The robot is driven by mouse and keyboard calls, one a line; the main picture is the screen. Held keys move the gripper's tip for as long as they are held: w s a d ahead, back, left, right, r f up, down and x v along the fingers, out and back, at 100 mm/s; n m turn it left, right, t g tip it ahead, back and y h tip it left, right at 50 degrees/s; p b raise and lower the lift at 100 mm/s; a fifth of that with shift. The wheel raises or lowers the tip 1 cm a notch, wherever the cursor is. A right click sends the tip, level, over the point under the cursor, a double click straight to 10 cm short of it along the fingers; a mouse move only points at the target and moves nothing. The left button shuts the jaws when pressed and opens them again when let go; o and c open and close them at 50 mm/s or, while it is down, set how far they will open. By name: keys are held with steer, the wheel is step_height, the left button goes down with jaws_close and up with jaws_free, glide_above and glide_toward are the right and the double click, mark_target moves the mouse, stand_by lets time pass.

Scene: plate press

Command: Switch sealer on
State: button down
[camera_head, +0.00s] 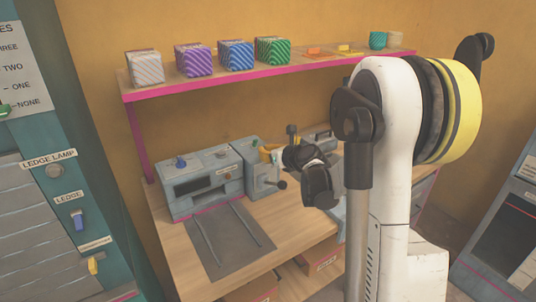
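A grey-blue machine (203,181) with a dark front slot and a blue knob (181,162) on top stands on the wooden bench. A second grey-blue unit (262,167) with a dark knob on its side stands against its right. Their labels are too small to read, so I cannot tell which is the sealer or whether it is on. My arm reaches in from the right, and its black end (321,186) hangs over the bench, right of the second unit and apart from the first machine. My fingertips are not clearly visible.
A dark mat (228,245) with two thin rods lies before the machine. A shelf (290,72) above holds several striped boxes. At left, a panel has a blue switch (78,219) under "LEDGE" and a yellow one (93,265). Open boxes (322,262) sit under the bench.

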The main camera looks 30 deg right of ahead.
mark_target(257, 154)
steer(key=b+x, duration=0.1)
steer(key=x, duration=0.4)
steer(key=shift+w+a+f, duration=0.1)
steer(key=shift+w, duration=0.2)
steer(key=shift+d, duration=0.2)
